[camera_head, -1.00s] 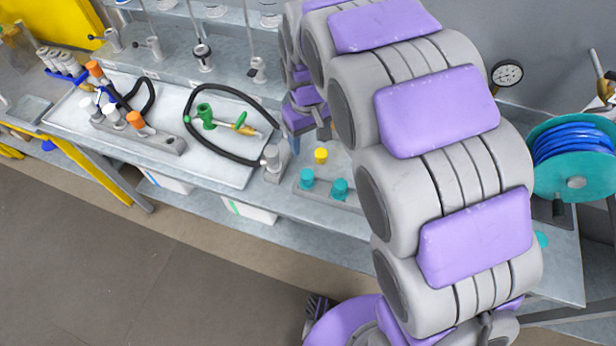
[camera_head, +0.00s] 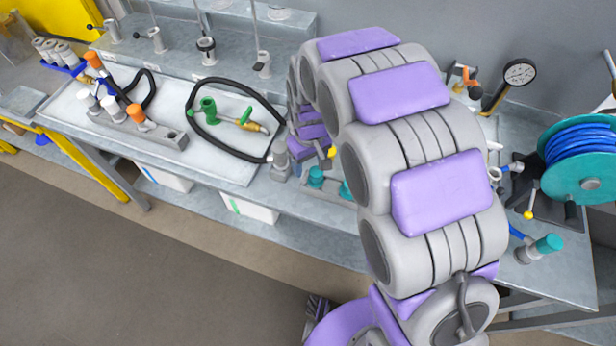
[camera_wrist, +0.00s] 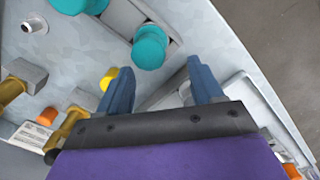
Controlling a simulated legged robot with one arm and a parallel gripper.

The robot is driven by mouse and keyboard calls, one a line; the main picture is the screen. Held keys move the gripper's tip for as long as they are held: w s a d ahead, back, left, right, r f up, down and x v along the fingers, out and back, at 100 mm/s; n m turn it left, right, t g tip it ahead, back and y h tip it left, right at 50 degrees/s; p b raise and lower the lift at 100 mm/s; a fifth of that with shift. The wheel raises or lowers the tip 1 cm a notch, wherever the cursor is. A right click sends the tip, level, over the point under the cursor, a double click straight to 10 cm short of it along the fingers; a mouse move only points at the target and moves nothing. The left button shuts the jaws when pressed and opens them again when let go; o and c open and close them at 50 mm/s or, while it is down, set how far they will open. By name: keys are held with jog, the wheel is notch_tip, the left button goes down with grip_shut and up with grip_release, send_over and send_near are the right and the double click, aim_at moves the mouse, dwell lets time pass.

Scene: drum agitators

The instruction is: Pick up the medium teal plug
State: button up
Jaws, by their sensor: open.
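In the wrist view my gripper (camera_wrist: 162,82) is open and empty, its two blue fingers apart. A teal plug (camera_wrist: 150,48) stands in a grey holder (camera_wrist: 122,14) just beyond the fingertips, nearer the left finger. A second teal piece (camera_wrist: 75,4) is cut off by the top edge. I cannot tell which is the medium one. The gripper is largely hidden behind my arm there.
A yellow piece (camera_wrist: 108,78) sits beside the left finger. Left of the plugs lies a white tray (camera_head: 80,118) with a black hose loop (camera_head: 194,140) and a green valve (camera_head: 208,107). A blue hose reel (camera_head: 580,160) and a gauge (camera_head: 519,73) stand at the right.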

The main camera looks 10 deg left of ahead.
aim_at(322, 173)
jog(key=d+f, duration=0.1)
jog(key=d+f+b, duration=0.1)
jog(key=d+f, duration=0.1)
jog(key=shift+d+f, duration=0.1)
jog(key=shift+d, duration=0.15)
jog(key=shift+a+f+b, duration=0.2)
jog(key=shift+a+f, duration=0.2)
jog(key=shift+a, duration=0.2)
jog(key=shift+a+f+b, duration=0.15)
jog(key=shift+a+f, duration=0.2)
jog(key=shift+a, duration=0.6)
jog(key=shift+a+f, duration=0.1)
jog(key=shift+a, duration=0.05)
jog(key=shift+c, duration=0.7)
jog(key=d, duration=0.2)
jog(key=shift+d+r, duration=0.3)
jog(key=shift+d, duration=0.05)
jog(key=c, duration=0.6)
jog(key=shift+a, duration=0.3)
jog(key=shift+c, duration=1.2)
jog(key=shift+a+f, duration=0.15)
jog(key=shift+a, duration=0.25)
jog(key=shift+c, duration=0.4)
jog(key=shift+d, duration=0.1)
